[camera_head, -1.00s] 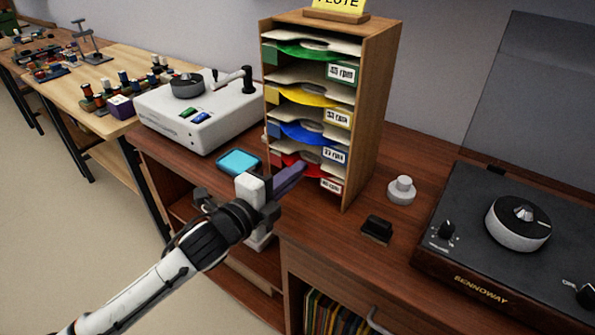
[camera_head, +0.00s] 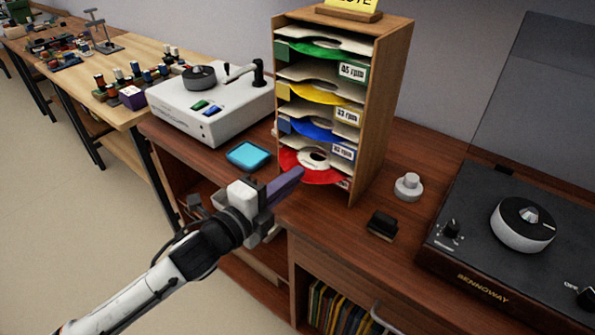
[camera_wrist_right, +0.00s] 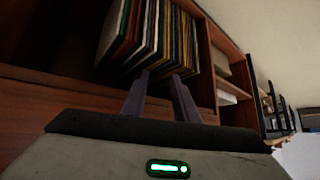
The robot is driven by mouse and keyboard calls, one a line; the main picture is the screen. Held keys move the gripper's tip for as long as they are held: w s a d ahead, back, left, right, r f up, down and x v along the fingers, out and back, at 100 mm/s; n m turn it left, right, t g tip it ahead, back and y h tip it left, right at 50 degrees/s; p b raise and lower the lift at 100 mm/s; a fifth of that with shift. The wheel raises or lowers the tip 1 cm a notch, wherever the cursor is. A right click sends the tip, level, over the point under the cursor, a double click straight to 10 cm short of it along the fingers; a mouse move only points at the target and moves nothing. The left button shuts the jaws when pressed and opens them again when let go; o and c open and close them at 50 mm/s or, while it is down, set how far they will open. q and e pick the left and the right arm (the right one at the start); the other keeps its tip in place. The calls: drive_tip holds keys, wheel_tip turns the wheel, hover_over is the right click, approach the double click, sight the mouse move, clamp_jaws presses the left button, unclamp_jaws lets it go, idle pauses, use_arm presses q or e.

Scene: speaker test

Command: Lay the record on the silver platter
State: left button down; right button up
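A red record (camera_head: 292,160) sticks out of the lowest slot of the wooden record rack (camera_head: 374,110), with its pale centre label showing. My left gripper (camera_head: 299,172) has its purple fingers on the record's front edge and looks shut on it; the fingers overlap in this view. The silver-sided platter (camera_head: 522,236) with a dark top and a silver spindle cap is on the black turntable (camera_head: 465,255) at the right; it carries no record. My right gripper (camera_wrist_right: 160,78) is open and empty in the right wrist view, in front of a shelf of record sleeves.
Green (camera_head: 316,50), yellow (camera_head: 318,92) and blue (camera_head: 315,131) records sit in the slots above. A white turntable (camera_head: 215,125) and a cyan square item (camera_head: 248,154) lie left of the rack. A black brush (camera_head: 382,226) and a grey knob-like piece (camera_head: 408,187) lie between rack and black turntable.

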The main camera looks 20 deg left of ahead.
use_arm(q)
drive_tip(key=f+p+v, duration=0.1)
drive_tip(key=v, duration=1.3)
drive_tip(key=shift+s, duration=0.25)
idle(0.6)
